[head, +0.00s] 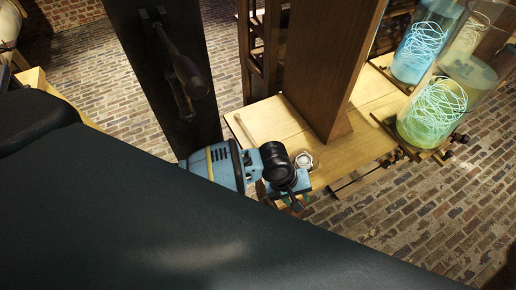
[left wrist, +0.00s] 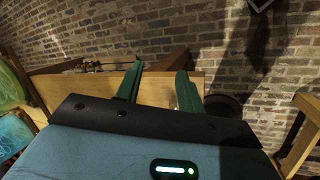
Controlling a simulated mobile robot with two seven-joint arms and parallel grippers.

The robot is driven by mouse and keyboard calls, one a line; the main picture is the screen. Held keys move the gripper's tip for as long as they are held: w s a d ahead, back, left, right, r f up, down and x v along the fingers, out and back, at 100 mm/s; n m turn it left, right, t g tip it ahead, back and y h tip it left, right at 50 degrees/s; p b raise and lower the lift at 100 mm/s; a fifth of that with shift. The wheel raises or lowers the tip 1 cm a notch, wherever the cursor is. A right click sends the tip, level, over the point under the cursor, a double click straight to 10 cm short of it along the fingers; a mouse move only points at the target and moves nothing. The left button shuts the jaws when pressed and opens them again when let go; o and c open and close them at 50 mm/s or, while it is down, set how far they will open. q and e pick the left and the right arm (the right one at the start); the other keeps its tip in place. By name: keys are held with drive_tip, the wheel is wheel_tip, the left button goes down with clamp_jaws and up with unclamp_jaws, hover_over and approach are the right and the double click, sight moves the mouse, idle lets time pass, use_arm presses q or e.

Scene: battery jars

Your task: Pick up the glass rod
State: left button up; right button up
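My left gripper (left wrist: 158,84) shows two green fingers standing apart in the left wrist view, with nothing seen held between them. In the head view the blue-and-black left wrist (head: 284,178) is over the near edge of the light wooden table (head: 270,118); its fingertips are mostly hidden. A thin pale stick (head: 243,128) lies at the table's left end, away from the gripper. It may be the glass rod, but it is too small to tell. My right gripper is not in view.
A small round clear object (head: 304,160) sits on the table beside my left wrist. A thick wooden post (head: 330,65) rises from the table. Glass jars with blue (head: 419,48) and green (head: 432,112) coils stand at the right. Brick floor (head: 420,210) surrounds the table.

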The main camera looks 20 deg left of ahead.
use_arm(q)
drive_tip(key=w+a+r+n+y, duration=0.1)
drive_tip(key=w+a, duration=0.1)
drive_tip(key=a, duration=0.1)
drive_tip(key=w+a+r+n+y, duration=0.1)
drive_tip(key=w+a+r+n, duration=0.1)
drive_tip(key=a, duration=0.1)
drive_tip(key=w+a+r+n+g+y, duration=0.1)
drive_tip(key=w+a+r+y, duration=0.1)
drive_tip(key=a, duration=0.1)
drive_tip(key=shift+w+r, duration=0.2)
drive_tip(key=shift+w, duration=0.05)
drive_tip(key=shift+f+b, duration=0.35)
drive_tip(key=shift+f, duration=1)
drive_tip(key=shift+a+f+b, duration=0.15)
drive_tip(key=shift+f+b, duration=0.3)
drive_tip(key=shift+f, duration=2.15)
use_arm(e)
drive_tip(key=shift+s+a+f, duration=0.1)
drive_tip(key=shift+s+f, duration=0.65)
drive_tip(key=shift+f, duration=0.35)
use_arm(q)
clamp_jaws()
